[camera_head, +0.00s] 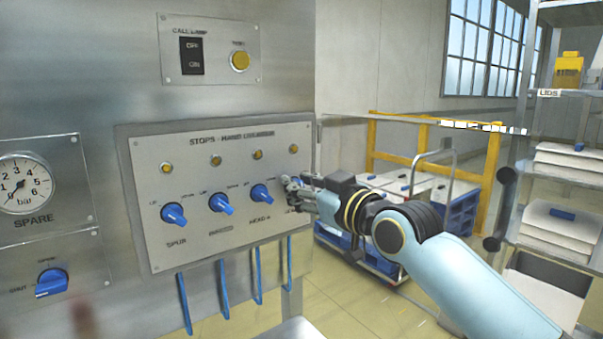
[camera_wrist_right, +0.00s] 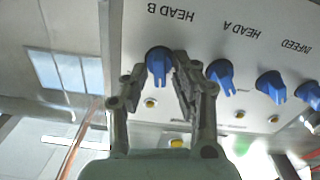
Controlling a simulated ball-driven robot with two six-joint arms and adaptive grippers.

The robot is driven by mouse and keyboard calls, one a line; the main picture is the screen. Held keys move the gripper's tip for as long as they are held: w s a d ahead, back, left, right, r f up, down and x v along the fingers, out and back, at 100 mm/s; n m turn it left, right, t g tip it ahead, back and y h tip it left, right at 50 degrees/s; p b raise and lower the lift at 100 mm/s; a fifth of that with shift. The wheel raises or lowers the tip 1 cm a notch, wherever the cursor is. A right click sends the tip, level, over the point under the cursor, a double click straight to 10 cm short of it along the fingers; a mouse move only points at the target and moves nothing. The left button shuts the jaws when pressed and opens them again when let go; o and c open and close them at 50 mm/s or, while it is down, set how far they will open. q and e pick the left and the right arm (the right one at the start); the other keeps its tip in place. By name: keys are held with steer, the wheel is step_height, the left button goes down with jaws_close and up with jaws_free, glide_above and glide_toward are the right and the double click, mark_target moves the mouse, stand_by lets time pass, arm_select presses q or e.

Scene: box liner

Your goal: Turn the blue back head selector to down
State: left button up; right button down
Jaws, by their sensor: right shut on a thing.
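The right-most blue selector, above the HEAD B label, shows in the right wrist view (camera_wrist_right: 159,62), where the picture is upside down. Its handle points toward the yellow lamp (camera_wrist_right: 151,102) of the same column. My right gripper (camera_wrist_right: 160,78) has one finger on each side of this handle and is shut on it. In the head view my right gripper (camera_head: 297,190) is at the right end of the selector row and hides most of this selector. The HEAD A selector (camera_head: 261,194) is just left of it. My left gripper is not in view.
The grey panel (camera_head: 145,235) also carries the INFEED selector (camera_head: 220,203), the SPUR selector (camera_head: 173,214) and a row of yellow lamps. Blue hoses (camera_head: 222,290) hang below. A gauge (camera_head: 26,184) is at left. Shelving and a yellow rail (camera_head: 488,185) stand at right.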

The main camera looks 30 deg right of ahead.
steer(key=m+p, duration=0.2)
steer(key=m, duration=0.1)
steer(key=shift+d+r, duration=0.1)
steer(key=shift+r, duration=0.05)
steer(key=m+p, duration=0.1)
steer(key=m, duration=0.2)
steer(key=m+p, duration=0.1)
steer(key=m, duration=0.1)
steer(key=m+p, duration=0.1)
steer(key=m, duration=0.2)
steer(key=shift+d+f+m+p, duration=0.25)
steer(key=shift+d+m+p, duration=0.05)
steer(key=shift+p, duration=0.05)
steer(key=c, duration=1.4)
jaws_free()
steer(key=shift+o, duration=0.2)
steer(key=s+d, duration=0.1)
steer(key=s, duration=0.6)
steer(key=shift+s, duration=0.15)
